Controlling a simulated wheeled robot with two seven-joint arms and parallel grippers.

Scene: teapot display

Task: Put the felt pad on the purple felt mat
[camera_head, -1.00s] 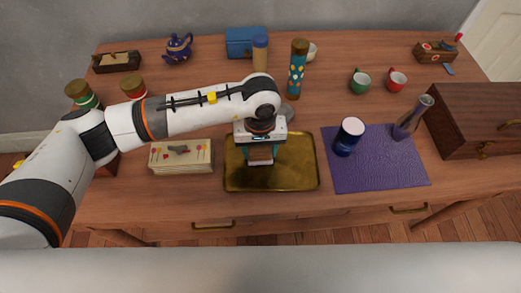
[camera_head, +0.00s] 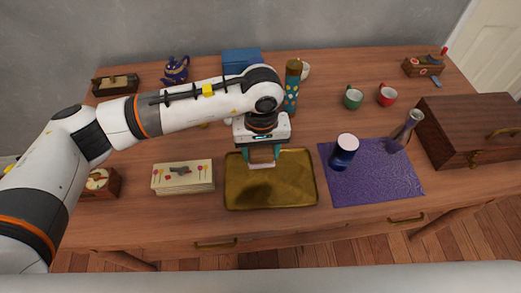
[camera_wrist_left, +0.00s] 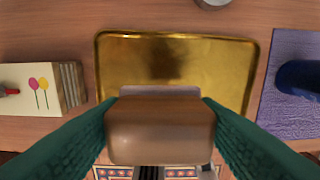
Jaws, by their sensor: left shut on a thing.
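The felt pad (camera_wrist_left: 160,130) is a brown block with a pale grey underside. My left gripper (camera_head: 263,157) is shut on it, with the green fingers on either side in the left wrist view. In the head view the pad (camera_head: 262,164) is a small pale strip below the fingers, above the gold tray (camera_head: 270,196). The tray (camera_wrist_left: 177,65) shows under the pad in the wrist view. The purple felt mat (camera_head: 375,185) lies right of the tray; its left part shows in the wrist view (camera_wrist_left: 290,115). My right gripper is not in view.
A dark blue cup (camera_head: 343,152) stands on the mat's left part, and a purple-grey vase (camera_head: 407,132) near its far right corner. A wooden chest (camera_head: 470,135) is right of the mat. A card stack (camera_head: 183,177) lies left of the tray. The mat's front is bare.

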